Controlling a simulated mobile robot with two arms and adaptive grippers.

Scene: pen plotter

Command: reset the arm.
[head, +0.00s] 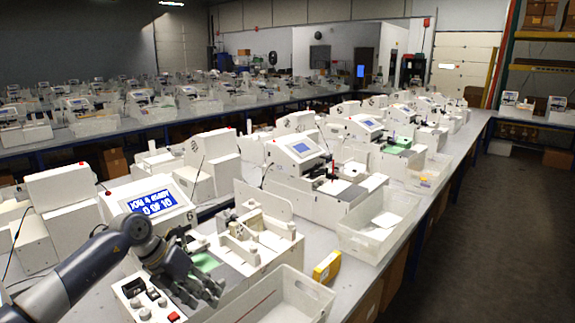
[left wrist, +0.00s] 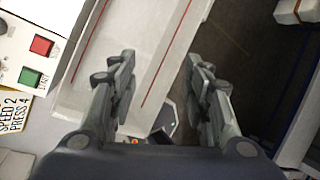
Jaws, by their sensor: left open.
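My left gripper (head: 200,286) comes in from the lower left of the head view, over the front of the nearest white plotter machine (head: 255,240). In the left wrist view the same gripper (left wrist: 165,85) has its two fingers spread apart with nothing between them. Beneath and beyond the fingers is a white tray (left wrist: 150,40) with red lines. A red button (left wrist: 41,45) and a green button (left wrist: 29,76) show on a white panel left of the fingers, apart from them. My right gripper is in neither view.
A white open bin (head: 318,292) and a yellow box (head: 327,267) are right of the gripper. More machines line the bench, with another bin (head: 345,237) farther along. The floor (head: 490,240) at right is clear.

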